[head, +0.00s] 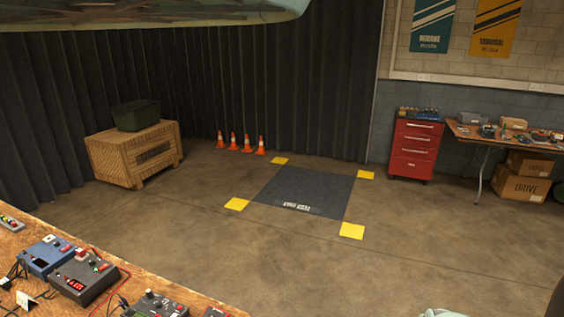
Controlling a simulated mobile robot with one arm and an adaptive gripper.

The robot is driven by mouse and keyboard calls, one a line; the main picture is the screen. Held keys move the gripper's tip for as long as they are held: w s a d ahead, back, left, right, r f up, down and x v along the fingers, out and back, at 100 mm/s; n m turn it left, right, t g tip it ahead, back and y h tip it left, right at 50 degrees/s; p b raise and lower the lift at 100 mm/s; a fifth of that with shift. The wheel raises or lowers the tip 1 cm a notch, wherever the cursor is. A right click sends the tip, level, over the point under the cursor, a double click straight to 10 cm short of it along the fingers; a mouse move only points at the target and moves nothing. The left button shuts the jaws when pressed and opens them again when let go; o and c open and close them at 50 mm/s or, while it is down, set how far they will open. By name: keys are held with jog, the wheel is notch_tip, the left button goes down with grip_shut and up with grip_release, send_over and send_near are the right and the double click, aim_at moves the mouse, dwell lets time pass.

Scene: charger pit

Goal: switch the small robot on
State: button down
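I cannot make out the small robot or its switch anywhere in the head view. My gripper is not in view. A pale, cut-off shape (443,313) shows at the bottom edge right of centre, and a dark cut-off shape (556,300) at the right edge; I cannot tell what either is.
A wooden bench (30,240) with several charger boxes (84,277) fills the bottom left. A dark floor mat (302,190) has yellow corner pads. A wooden crate (112,163), orange cones (233,142), a red cabinet (416,149) and a cluttered table (480,135) stand behind. Middle floor is clear.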

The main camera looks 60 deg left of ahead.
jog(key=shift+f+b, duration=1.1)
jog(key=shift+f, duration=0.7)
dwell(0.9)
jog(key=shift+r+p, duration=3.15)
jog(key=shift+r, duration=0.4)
